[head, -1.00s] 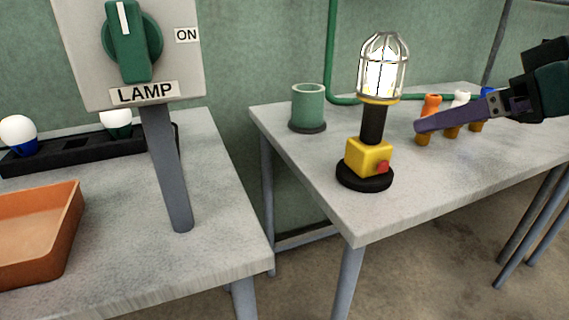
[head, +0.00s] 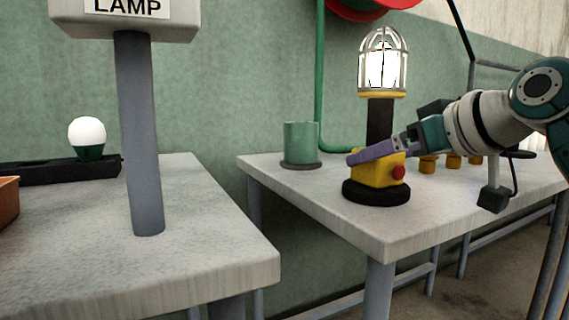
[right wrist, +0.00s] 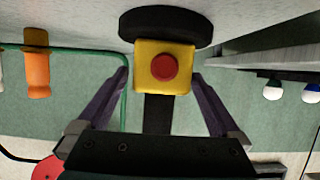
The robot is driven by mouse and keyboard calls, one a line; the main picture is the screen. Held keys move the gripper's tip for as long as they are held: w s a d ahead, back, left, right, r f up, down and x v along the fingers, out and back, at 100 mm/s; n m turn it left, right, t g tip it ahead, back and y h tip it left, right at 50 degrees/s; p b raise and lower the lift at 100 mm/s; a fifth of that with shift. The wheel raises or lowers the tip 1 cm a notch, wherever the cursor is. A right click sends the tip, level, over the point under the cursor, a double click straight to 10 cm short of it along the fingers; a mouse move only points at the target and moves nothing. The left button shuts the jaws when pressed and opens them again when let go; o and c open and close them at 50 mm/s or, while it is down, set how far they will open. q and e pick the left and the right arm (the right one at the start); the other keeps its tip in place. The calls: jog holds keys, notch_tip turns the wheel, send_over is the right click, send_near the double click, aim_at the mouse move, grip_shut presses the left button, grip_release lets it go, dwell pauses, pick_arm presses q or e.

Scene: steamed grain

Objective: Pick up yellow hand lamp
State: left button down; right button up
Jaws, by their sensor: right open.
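The yellow hand lamp (head: 380,172) stands upright on the right table, on its round black base, with a lit caged bulb on a black handle. My right gripper (head: 372,152) is at the lamp's yellow block, just below the handle. In the right wrist view, the yellow block with its red button (right wrist: 164,67) lies between the two spread purple fingers (right wrist: 162,90). The black handle is partly hidden behind the gripper body. My left gripper is not in view.
A green cup (head: 300,143) stands left of the lamp on the right table (head: 330,205). Several small yellow-based items (head: 452,161) stand behind my right arm. A lamp switch post (head: 138,130) rises from the left table (head: 200,225). A gap separates the tables.

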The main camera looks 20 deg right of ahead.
jog(key=b+x, duration=0.1)
jog(key=x, duration=0.3)
jog(key=shift+a+b, duration=0.1)
jog(key=shift+b, duration=0.25)
jog(key=shift+w, duration=0.25)
jog(key=shift+c, duration=0.2)
grip_shut()
jog(key=shift+r, duration=0.1)
